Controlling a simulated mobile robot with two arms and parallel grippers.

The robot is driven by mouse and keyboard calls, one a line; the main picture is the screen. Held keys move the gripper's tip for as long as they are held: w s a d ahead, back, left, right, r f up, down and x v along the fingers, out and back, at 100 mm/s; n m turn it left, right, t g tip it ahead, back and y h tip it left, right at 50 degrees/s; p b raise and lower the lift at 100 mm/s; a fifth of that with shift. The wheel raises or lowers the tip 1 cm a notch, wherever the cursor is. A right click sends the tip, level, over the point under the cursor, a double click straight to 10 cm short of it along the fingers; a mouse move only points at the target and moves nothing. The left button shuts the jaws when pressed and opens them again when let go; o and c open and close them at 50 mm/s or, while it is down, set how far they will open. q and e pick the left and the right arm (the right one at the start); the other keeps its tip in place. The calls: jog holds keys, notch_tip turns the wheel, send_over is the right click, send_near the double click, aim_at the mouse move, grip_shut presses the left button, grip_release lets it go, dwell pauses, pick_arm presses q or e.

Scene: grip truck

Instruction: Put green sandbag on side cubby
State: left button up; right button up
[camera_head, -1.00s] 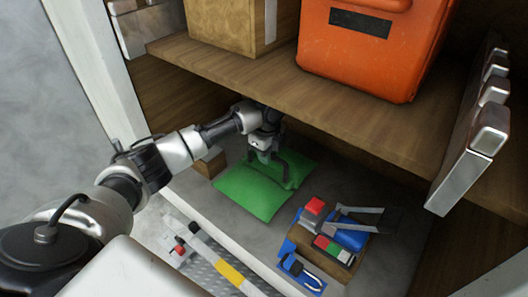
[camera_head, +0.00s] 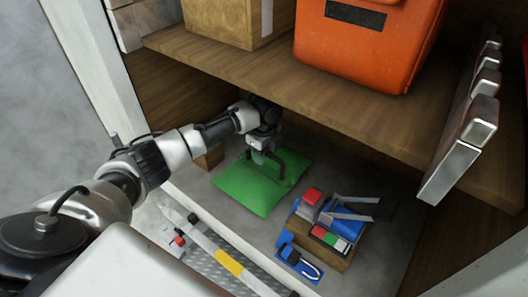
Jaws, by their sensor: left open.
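The green sandbag (camera_head: 252,193) lies flat on the grey floor of the lower cubby, under the wooden shelf. My left gripper (camera_head: 266,166) points down over the sandbag's upper part, with its fingers apart. Its fingertips are at or just above the fabric; I cannot tell whether they touch it. My right gripper is not in view.
The wooden shelf (camera_head: 340,107) overhangs the arm and carries an orange case (camera_head: 365,45) and a cardboard box (camera_head: 225,22). A wooden box with red and blue tools (camera_head: 320,235) stands right of the sandbag. Metal bars (camera_head: 462,150) hang at the right.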

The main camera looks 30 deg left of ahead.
pick_arm(q)
jog(key=shift+r, duration=0.15)
jog(key=shift+w+r, duration=0.1)
jog(key=shift+r, duration=0.25)
notch_tip(320, 180, up, 7)
jog(key=shift+f+b, duration=0.15)
jog(key=shift+b, duration=0.6)
